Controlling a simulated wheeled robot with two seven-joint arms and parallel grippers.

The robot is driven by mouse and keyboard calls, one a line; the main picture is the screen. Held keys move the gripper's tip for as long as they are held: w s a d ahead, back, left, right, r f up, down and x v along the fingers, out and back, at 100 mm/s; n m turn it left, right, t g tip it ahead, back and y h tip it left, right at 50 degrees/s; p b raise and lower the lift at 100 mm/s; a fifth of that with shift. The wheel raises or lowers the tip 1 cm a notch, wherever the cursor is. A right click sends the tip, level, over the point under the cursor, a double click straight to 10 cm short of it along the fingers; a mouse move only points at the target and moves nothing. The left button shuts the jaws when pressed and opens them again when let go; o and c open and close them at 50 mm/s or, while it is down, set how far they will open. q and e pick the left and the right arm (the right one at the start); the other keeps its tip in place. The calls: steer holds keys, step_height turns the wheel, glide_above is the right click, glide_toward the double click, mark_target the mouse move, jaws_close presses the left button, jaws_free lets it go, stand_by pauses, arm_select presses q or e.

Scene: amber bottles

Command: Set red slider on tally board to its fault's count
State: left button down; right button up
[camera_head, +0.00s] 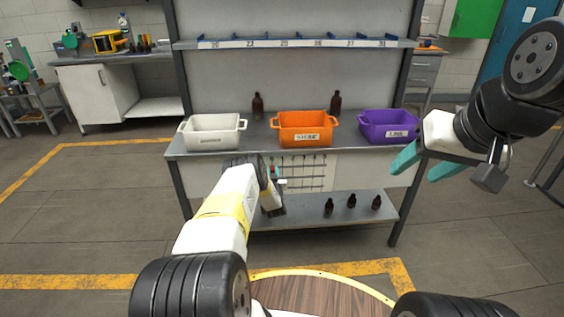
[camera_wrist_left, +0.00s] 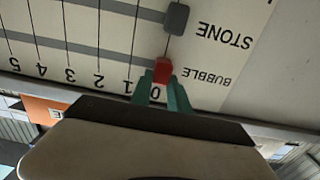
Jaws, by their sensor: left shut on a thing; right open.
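The tally board (camera_head: 306,170) hangs on the front of the bench below the bins. In the left wrist view the board (camera_wrist_left: 245,80) shows upside down, with rows lettered BUBBLE and STONE and lines numbered 0 to 5. The red slider (camera_wrist_left: 163,70) sits on the BUBBLE row at the 0 line. My left gripper (camera_wrist_left: 162,90) is shut on the red slider, one teal finger on each side. A grey slider (camera_wrist_left: 176,18) sits on the STONE row near the 0 line.
A white bin (camera_head: 212,142), an orange bin (camera_head: 305,119) and a purple bin (camera_head: 388,115) stand on the bench. Two amber bottles (camera_head: 257,105) (camera_head: 335,103) stand behind them. Three small dark bottles (camera_head: 329,206) (camera_head: 351,201) (camera_head: 376,202) stand on the lower shelf (camera_head: 300,214).

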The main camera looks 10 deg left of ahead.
stand_by(0.8)
arm_select(q)
steer(key=d, duration=0.2)
steer(key=w+d, duration=0.1)
steer(key=d, duration=0.2)
steer(key=shift+w, duration=0.2)
steer(key=c, duration=1.2)
jaws_free()
steer(key=shift+a, duration=0.1)
steer(key=shift+c, duration=0.2)
glide_toward(283, 165)
steer(key=shift+v, duration=0.95)
steer(key=shift+r, duration=0.15)
